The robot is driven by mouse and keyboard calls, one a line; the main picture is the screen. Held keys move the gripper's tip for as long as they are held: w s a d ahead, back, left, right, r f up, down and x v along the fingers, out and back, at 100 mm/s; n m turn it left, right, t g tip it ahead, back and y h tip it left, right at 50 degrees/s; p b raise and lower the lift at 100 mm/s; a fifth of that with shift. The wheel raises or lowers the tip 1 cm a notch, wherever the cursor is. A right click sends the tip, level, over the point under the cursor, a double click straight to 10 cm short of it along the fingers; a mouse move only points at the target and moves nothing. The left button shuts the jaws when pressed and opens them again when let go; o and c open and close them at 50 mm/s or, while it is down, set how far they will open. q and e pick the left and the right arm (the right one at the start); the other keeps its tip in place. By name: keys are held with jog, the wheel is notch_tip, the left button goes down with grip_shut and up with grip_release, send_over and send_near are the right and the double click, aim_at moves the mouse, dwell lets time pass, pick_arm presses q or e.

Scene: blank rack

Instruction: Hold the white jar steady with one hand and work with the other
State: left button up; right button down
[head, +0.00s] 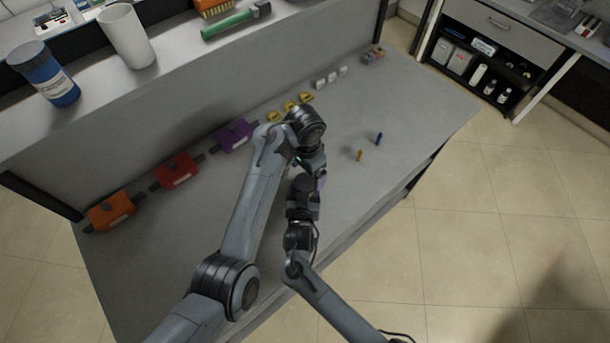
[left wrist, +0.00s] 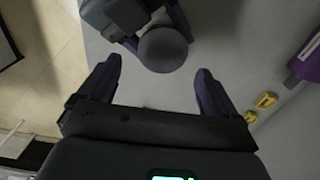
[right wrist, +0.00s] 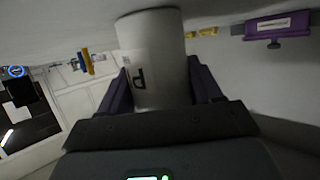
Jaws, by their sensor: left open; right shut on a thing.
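The white jar, a pale cylinder with a dark letter on its side, stands between the fingers of my right gripper (right wrist: 160,76) in the right wrist view (right wrist: 150,45). That gripper is shut on it. In the left wrist view, the jar's round top (left wrist: 163,48) looks grey in shadow, with part of my right gripper beside it. My left gripper (left wrist: 158,69) is open, its two fingers spread apart just short of the round top, with nothing between them. In the head view, my arms meet over the bench and hide most of the jar and both fingertips.
On the bench (head: 420,110) stand orange (head: 110,211), red (head: 175,172) and purple (head: 234,135) blocks, yellow pieces (head: 290,106), and small yellow (head: 360,155) and blue (head: 379,138) pegs.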

aim_at(305, 182)
pick_arm(q)
jog(key=shift+s+a+r, duration=0.15)
jog(key=shift+a+r, duration=0.05)
jog(key=shift+a, duration=0.15)
jog(key=shift+c, duration=0.3)
jog(key=shift+w+d+r, duration=0.25)
jog(key=shift+w+r, duration=0.35)
jog(key=shift+r, duration=0.05)
jog(key=shift+w+r+n+t, duration=0.1)
jog(key=shift+r+n+t, duration=0.05)
jog(key=shift+n+t, duration=0.15)
jog(key=n, duration=0.3)
jog(key=r+n, duration=0.1)
jog(key=shift+a+n, duration=0.25)
jog(key=shift+n, duration=0.05)
jog(key=n, duration=0.2)
jog(key=s+r+n, duration=0.1)
jog(key=shift+s+n+g, duration=0.2)
jog(key=shift+n+g, duration=0.2)
jog(key=shift+f, duration=0.1)
jog(key=shift+f, duration=4)
